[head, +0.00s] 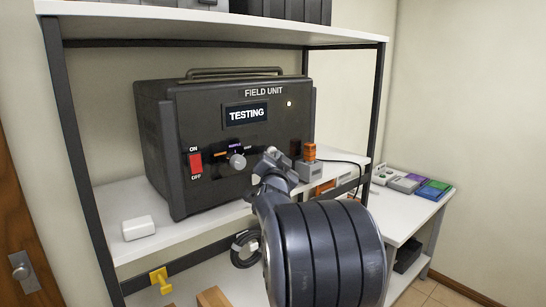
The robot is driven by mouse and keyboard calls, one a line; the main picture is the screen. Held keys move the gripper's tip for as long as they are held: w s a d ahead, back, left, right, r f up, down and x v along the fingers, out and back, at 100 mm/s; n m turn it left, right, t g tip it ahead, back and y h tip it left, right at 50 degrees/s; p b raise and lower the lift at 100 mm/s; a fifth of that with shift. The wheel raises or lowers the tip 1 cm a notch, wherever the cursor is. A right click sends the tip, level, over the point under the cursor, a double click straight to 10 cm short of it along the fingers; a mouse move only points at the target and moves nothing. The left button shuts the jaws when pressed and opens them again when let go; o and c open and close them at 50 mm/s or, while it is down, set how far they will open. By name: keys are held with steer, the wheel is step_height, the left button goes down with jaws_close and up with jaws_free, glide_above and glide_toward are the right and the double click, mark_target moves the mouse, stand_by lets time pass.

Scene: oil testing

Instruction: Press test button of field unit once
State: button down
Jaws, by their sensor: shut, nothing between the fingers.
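The field unit (215,115) is a dark box with a top handle, standing on a white shelf in the head view. Its display (246,113) reads "TESTING". On its front are a red ON/OFF switch (195,162), a grey knob (237,161) with coloured labels around it, and a small white light or dot (289,103). My gripper (272,154) is shut and empty in front of the lower right part of the unit's front. My arm and gripper hide that part of the panel. I see no test button, and cannot tell whether the gripper touches the panel.
A grey block with an orange top (309,152) stands on the shelf, close right of my gripper. A small white box (138,228) lies at front left. Shelf posts (78,150) flank the unit. A side table (412,212) at right carries coloured boxes.

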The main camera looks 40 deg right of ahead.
steer(key=shift+s, duration=0.25)
steer(key=s+b, duration=0.4)
steer(key=s, duration=0.1)
steer(key=shift+d, duration=0.2)
stand_by(0.7)
